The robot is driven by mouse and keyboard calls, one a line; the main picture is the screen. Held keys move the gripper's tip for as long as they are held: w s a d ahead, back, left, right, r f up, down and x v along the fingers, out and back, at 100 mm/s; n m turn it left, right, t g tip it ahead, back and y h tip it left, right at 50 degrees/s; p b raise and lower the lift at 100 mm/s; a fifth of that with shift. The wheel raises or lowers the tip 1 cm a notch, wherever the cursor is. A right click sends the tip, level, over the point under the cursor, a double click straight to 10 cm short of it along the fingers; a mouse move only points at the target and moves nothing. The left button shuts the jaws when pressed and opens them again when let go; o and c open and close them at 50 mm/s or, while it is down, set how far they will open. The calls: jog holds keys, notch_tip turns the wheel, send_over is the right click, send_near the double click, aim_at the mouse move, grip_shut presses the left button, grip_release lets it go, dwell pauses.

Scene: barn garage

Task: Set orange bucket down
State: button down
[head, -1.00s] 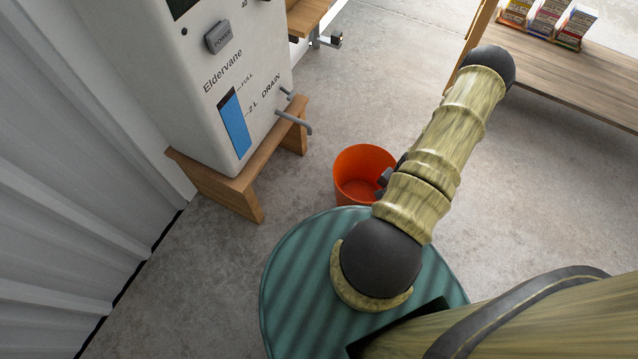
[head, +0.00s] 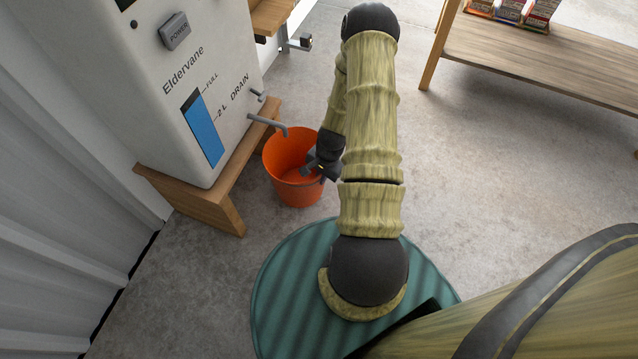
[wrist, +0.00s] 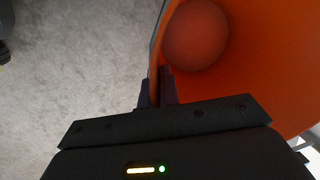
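The orange bucket (head: 285,188) is upright in front of the white dispenser, just below the drain spout (head: 270,124) in the head view. My gripper (head: 314,170) is at the bucket's right side, partly hidden by my arm. In the wrist view the two dark fingers (wrist: 157,88) are closed across the bucket's wall (wrist: 250,70), one inside and one outside. Whether the bucket's base touches the floor cannot be told.
The white dispenser (head: 165,85) sits on a low wooden stand (head: 205,205) against the corrugated wall (head: 60,200). A wooden shelf (head: 540,60) with small boxes stands at the upper right. The concrete floor (head: 480,170) between is clear.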

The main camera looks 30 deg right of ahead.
jog(key=shift+w+a, duration=0.2)
jog(key=shift+w, duration=0.05)
notch_tip(320, 180, down, 4)
jog(key=b, duration=0.3)
jog(key=shift+r, duration=0.3)
jog(key=c, duration=1.6)
grip_release()
jog(key=shift+c, duration=0.2)
